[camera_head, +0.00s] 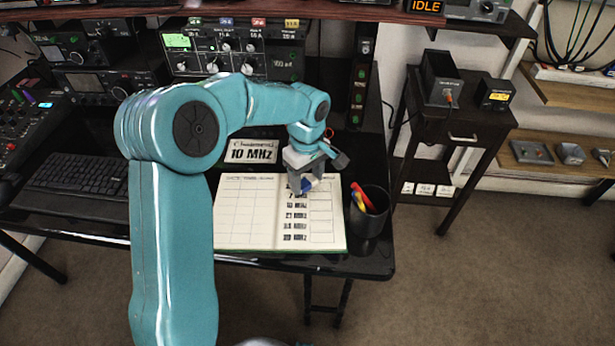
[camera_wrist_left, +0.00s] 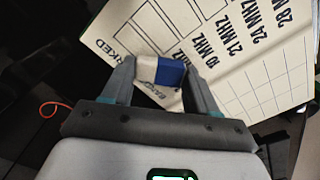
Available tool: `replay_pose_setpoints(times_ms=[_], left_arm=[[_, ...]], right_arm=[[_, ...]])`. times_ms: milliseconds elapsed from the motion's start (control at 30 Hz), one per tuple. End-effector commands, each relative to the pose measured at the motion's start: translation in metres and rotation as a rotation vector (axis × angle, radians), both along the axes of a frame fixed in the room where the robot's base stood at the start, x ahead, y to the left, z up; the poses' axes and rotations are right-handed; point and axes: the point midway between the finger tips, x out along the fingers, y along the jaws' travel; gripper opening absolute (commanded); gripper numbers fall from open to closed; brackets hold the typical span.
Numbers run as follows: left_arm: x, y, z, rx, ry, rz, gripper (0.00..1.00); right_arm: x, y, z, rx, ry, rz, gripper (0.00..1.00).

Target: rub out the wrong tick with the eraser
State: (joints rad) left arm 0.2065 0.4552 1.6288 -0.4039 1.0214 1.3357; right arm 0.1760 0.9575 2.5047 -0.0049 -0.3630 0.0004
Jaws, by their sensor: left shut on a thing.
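My left gripper (camera_head: 304,184) is over the upper part of the open logbook's right page, shut on a blue and white eraser (camera_head: 311,183). In the left wrist view the eraser (camera_wrist_left: 161,71) sits between the two fingers of the left gripper (camera_wrist_left: 160,78). The open logbook (camera_head: 247,215) lies on the black desk, with rows of printed MHz labels beside boxes. I cannot tell whether the eraser touches the page. No tick can be made out; the gripper and eraser cover part of the top rows. My right gripper is not in view.
A black pen cup (camera_head: 369,226) with red and yellow pens stands just right of the logbook. A 10 MHz card (camera_head: 252,151) stands behind it. A keyboard (camera_head: 75,174) lies to the left, and radio gear (camera_head: 238,50) lines the back. The desk's front edge is close below the book.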

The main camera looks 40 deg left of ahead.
Motion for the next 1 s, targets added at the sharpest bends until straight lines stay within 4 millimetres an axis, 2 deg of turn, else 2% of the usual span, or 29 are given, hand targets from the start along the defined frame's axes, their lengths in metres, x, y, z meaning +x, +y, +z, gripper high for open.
replay_pose_setpoints(times_ms=[100,533,1000], left_arm=[[0.0,0.0,0.015,0.001,-0.002,0.0,0.34],[0.0,0.0,0.053,0.0,-0.001,0.0,0.34],[0.0,0.0,0.054,0.0,-0.001,0.0,0.34]], right_arm=[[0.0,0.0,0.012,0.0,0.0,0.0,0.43],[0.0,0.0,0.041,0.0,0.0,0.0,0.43],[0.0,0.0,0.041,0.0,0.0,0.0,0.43]])
